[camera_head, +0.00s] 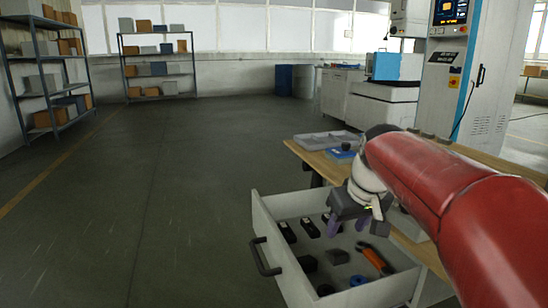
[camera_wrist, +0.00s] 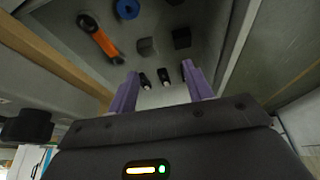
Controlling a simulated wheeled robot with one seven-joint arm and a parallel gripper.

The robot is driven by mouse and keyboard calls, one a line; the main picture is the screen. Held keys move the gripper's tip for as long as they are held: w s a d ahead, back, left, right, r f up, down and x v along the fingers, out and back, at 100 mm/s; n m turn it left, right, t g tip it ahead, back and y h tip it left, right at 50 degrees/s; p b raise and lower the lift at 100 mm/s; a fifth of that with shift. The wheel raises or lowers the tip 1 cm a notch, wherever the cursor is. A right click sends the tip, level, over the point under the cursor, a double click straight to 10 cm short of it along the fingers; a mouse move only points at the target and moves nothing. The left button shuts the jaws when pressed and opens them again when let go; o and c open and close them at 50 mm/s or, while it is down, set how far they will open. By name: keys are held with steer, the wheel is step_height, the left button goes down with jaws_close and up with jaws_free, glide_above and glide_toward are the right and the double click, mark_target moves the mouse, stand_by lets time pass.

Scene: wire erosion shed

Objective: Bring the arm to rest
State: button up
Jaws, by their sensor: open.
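My gripper (camera_head: 348,224) is at the end of my red arm, above an open drawer (camera_head: 262,210) on the right side of the head view. In the wrist view my gripper (camera_wrist: 158,92) has its two purple fingers spread apart, with nothing between them. Black items, an orange-handled tool (camera_head: 374,260) and a blue ring (camera_head: 358,281) lie in the drawer. The same orange tool (camera_wrist: 98,40) and blue ring (camera_wrist: 127,8) show in the wrist view. My arm hides part of the bench and of the drawer.
The drawer's black handle (camera_head: 264,258) sticks out to the left. A wooden bench (camera_head: 310,152) carries a grey tray (camera_head: 325,140) and a blue item (camera_head: 342,153). A tall machine (camera_head: 460,80) stands behind. Shelves (camera_head: 45,80) line the far left; the floor (camera_head: 180,200) between is clear.

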steer(key=s+f+m, duration=0.1)
steer(key=s+f, duration=0.2)
steer(key=s, duration=0.4)
steer(key=s+f+m, duration=0.1)
steer(key=s+f, duration=0.2)
steer(key=s, duration=0.4)
steer(key=s+f+m+t+h, duration=0.1)
steer(key=s+f, duration=0.2)
steer(key=s, duration=0.4)
steer(key=shift+s+d+f, duration=0.15)
steer(key=shift+s+f, duration=0.1)
steer(key=shift+s, duration=0.1)
